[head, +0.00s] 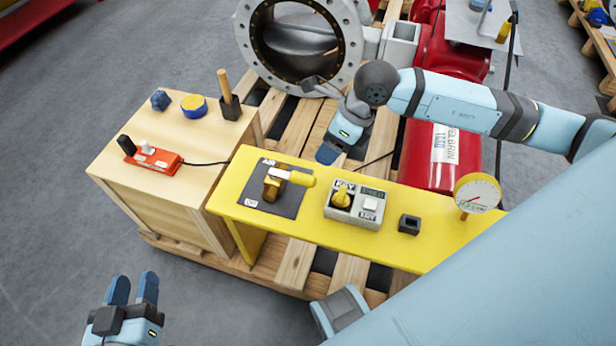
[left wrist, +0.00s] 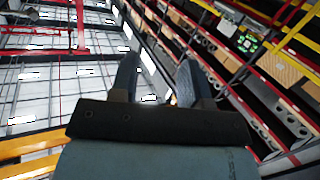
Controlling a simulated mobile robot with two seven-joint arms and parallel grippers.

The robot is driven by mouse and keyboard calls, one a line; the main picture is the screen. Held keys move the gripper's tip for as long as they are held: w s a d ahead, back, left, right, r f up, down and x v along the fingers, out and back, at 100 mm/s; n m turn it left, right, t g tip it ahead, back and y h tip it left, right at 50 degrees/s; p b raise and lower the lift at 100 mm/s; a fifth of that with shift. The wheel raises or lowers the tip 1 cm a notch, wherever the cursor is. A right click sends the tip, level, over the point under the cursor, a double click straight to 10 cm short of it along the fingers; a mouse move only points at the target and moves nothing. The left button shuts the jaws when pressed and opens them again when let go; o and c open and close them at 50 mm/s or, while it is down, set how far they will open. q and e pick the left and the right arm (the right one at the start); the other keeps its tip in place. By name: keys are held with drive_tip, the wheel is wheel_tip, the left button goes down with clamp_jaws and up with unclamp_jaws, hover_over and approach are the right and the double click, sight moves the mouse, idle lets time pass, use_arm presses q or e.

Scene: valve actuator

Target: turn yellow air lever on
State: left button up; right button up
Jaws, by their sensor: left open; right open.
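The yellow air lever (head: 301,179) is a short yellow handle on a brass valve (head: 273,186), mounted on a dark plate on the yellow bench. It points to the right along the bench. My right gripper (head: 328,153) hangs above the bench's back edge, up and right of the lever and apart from it. Its fingers are partly hidden from this angle. My left gripper (head: 134,287) is open and empty at the lower left, far from the lever. Its two spread fingers also show in the left wrist view (left wrist: 157,68), with nothing between them.
On the yellow bench (head: 290,229) a control box (head: 356,205) with a yellow knob stands right of the lever, then a small black block (head: 409,224) and a gauge (head: 477,194). A wooden box (head: 190,185) carries a red power strip (head: 152,158). A large flanged valve (head: 300,45) stands behind.

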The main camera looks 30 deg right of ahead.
sight(308, 176)
drive_tip(key=b+x, duration=0.2)
drive_tip(key=x, duration=0.7)
drive_tip(key=shift+a+f, duration=0.2)
drive_tip(key=shift+f, duration=0.1)
use_arm(q)
drive_tip(key=r, duration=0.1)
drive_tip(key=d+r+t+h, duration=0.1)
drive_tip(key=r, duration=0.1)
drive_tip(key=r+t+h, duration=0.1)
drive_tip(key=shift+w+d+r, duration=0.15)
drive_tip(key=shift+d+r, duration=0.05)
drive_tip(key=shift+d, duration=0.2)
use_arm(e)
drive_tip(key=shift+w+a+f, duration=0.1)
drive_tip(key=shift+a+f, duration=0.05)
drive_tip(key=shift+f, duration=0.2)
use_arm(q)
drive_tip(key=shift+a, duration=0.1)
use_arm(e)
clamp_jaws()
